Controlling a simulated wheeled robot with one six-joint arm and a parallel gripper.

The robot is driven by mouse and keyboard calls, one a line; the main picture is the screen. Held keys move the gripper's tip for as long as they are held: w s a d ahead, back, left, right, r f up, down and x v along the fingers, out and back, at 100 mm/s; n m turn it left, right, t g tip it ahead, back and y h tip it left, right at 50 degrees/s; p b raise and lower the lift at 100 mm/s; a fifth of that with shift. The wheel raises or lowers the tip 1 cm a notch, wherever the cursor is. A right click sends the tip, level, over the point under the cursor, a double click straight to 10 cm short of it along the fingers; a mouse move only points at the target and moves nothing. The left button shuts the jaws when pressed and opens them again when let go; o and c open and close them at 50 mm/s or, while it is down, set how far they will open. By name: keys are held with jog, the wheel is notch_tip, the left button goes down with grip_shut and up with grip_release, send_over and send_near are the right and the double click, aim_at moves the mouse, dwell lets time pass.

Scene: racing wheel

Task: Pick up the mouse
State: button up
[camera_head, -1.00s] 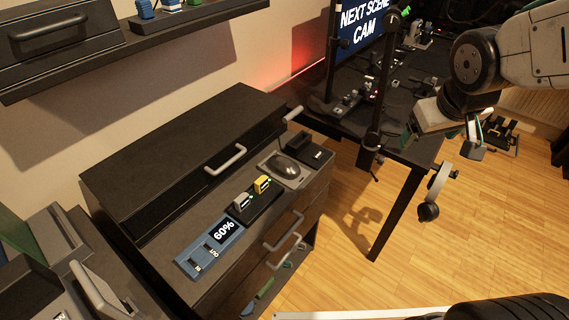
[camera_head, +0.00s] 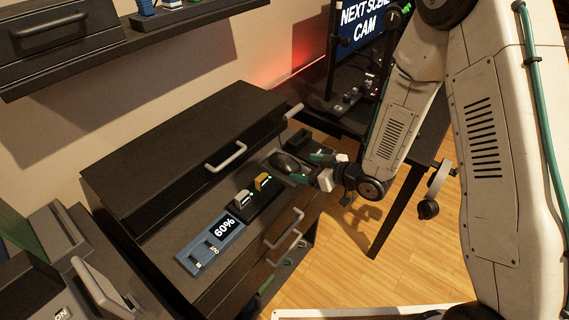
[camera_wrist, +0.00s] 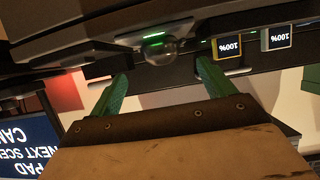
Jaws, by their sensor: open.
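The dark mouse (camera_head: 284,162) sits on the cabinet's front ledge, partly covered by my gripper in the head view. In the wrist view the mouse (camera_wrist: 160,50) is a rounded dark shape with a green light strip beside it, ahead of and between my two green fingers. My gripper (camera_head: 301,167) is open, at the mouse's right side in the head view. In the wrist view my gripper (camera_wrist: 162,78) has its fingers spread wide with nothing between the pads that I can make out. Whether a finger touches the mouse cannot be told.
A blue "60%" panel (camera_head: 210,245) lies farther left. The raised drawer box (camera_head: 180,160) with its handle stands behind. A desk with a screen (camera_head: 360,25) is at right.

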aim_at(294, 165)
jog(key=shift+a+f, duration=0.25)
jog(key=shift+a, duration=0.15)
jog(key=x, duration=0.7)
jog(key=shift+w, duration=0.2)
jog(key=shift+r, duration=0.1)
jog(key=c, duration=1.1)
